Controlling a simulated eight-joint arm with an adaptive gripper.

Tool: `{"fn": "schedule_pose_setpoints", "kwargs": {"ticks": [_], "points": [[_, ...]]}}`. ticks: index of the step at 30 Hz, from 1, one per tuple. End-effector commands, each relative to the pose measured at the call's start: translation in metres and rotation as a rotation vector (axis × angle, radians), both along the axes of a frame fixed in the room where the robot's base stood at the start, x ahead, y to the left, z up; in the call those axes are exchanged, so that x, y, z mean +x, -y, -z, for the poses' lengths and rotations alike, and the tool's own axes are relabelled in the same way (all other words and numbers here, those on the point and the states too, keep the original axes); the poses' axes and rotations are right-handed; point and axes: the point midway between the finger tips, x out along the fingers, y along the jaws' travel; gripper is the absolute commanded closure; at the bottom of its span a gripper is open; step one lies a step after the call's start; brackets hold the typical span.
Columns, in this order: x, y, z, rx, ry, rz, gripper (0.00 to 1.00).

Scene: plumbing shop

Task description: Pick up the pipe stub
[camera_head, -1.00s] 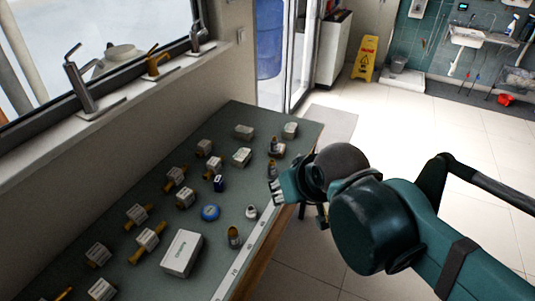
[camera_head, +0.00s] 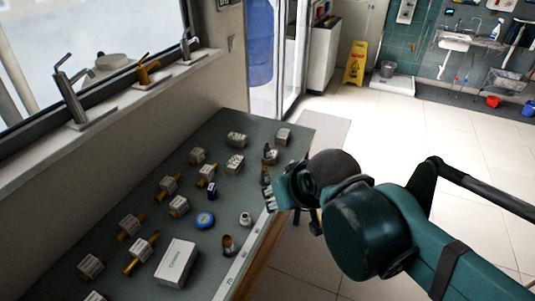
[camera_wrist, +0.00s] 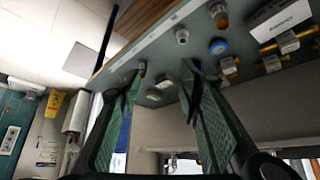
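My gripper (camera_head: 272,195) is at the right edge of the grey-green counter (camera_head: 217,140), level with its middle. In the wrist view its two green fingers (camera_wrist: 162,74) are spread wide with nothing held between them. I cannot tell for certain which item is the pipe stub. A short brass-and-grey cylinder (camera_head: 228,246) stands near the counter's front right edge; a brass piece also shows in the wrist view (camera_wrist: 219,16). Another small upright brass-and-grey piece (camera_head: 266,175) stands close beside the gripper, partly hidden by it.
A blue tape roll (camera_head: 205,221), a white fitting (camera_head: 245,219) and a white box (camera_head: 176,263) lie on the counter among several tagged brass fittings. Taps (camera_head: 75,95) stand on the window ledge at left. Open tiled floor lies right of the counter.

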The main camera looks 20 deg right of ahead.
Motion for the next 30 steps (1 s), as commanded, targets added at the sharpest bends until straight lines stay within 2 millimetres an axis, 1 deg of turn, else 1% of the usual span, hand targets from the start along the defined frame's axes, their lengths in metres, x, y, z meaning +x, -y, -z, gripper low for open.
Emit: {"fn": "schedule_pose_setpoints", "kwargs": {"ticks": [4,5,14,19,25,30], "points": [[0.0,0.0,0.0,0.0,0.0,0.0,0.65],[0.0,0.0,0.0,0.0,0.0,0.0,0.61],[0.0,0.0,0.0,-0.001,0.0,-0.001,0.61],[0.004,0.001,-0.002,-0.014,-0.004,-0.017,0.61],[0.018,0.003,-0.01,-0.069,-0.017,-0.078,0.61],[0.038,0.008,-0.018,-0.147,-0.04,-0.168,0.61]]}}
